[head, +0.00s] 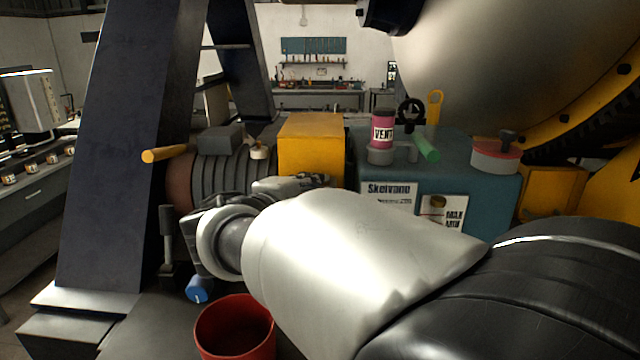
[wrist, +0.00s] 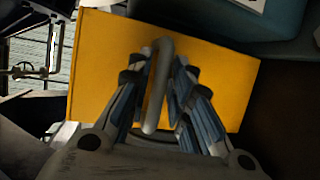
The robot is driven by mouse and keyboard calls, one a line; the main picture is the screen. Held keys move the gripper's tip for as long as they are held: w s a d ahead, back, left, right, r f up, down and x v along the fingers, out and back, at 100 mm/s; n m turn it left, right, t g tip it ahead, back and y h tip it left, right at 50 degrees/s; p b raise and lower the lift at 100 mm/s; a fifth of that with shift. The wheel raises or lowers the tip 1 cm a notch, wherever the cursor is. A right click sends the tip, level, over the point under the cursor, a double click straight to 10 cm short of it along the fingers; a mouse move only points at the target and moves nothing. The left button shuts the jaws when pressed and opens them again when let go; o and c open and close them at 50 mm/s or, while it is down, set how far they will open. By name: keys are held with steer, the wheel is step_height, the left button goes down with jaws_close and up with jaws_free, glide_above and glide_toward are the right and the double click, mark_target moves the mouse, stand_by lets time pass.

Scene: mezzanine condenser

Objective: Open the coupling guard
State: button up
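The coupling guard is a yellow box (head: 312,145) over the shaft line, between the ribbed motor and the teal housing. Its yellow face fills much of the wrist view (wrist: 100,65), with a grey bar handle (wrist: 158,85) standing on it. My gripper (wrist: 159,68) has its two fingers close in on either side of the handle, and they appear shut on it. The guard looks seated in place. In the head view my arm hides the guard's lower part, the handle and most of the gripper.
A dark slanted post (head: 125,130) stands at left. A red bucket (head: 235,330) sits below my arm.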

steer(key=shift+s, duration=0.15)
steer(key=shift+c, duration=0.2)
jaws_close()
stand_by(0.3)
